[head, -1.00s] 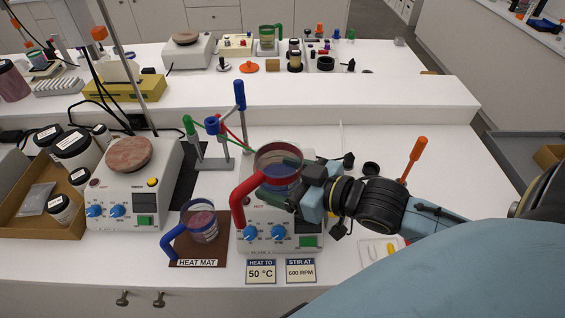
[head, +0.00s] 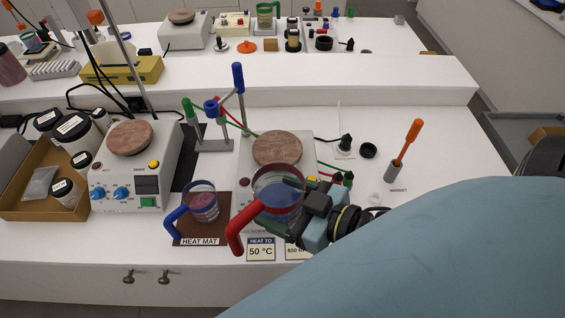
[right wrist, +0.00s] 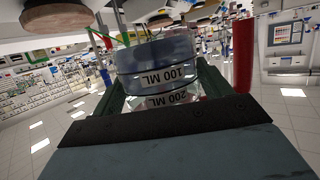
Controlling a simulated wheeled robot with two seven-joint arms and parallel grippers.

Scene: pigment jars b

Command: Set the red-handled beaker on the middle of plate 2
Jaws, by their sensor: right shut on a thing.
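The red-handled beaker (head: 279,194) is clear with a dark rim, bluish contents and a red handle on its left. My right gripper (head: 292,203) is shut on its side and holds it in front of the right hot plate's round top (head: 277,149), hiding much of that unit's front. In the right wrist view the beaker (right wrist: 160,75) sits between the green fingers, its volume labels upside down. The left hot plate (head: 130,138) has a similar bare round top. No plate number is readable. My left gripper is not in view.
A blue-handled beaker (head: 203,203) stands on the brown heat mat (head: 190,228) to the left. A stand with coloured arms (head: 212,135) is behind. An orange-handled tool (head: 408,142) stands upright at the right. A box of jars (head: 20,200) is at far left.

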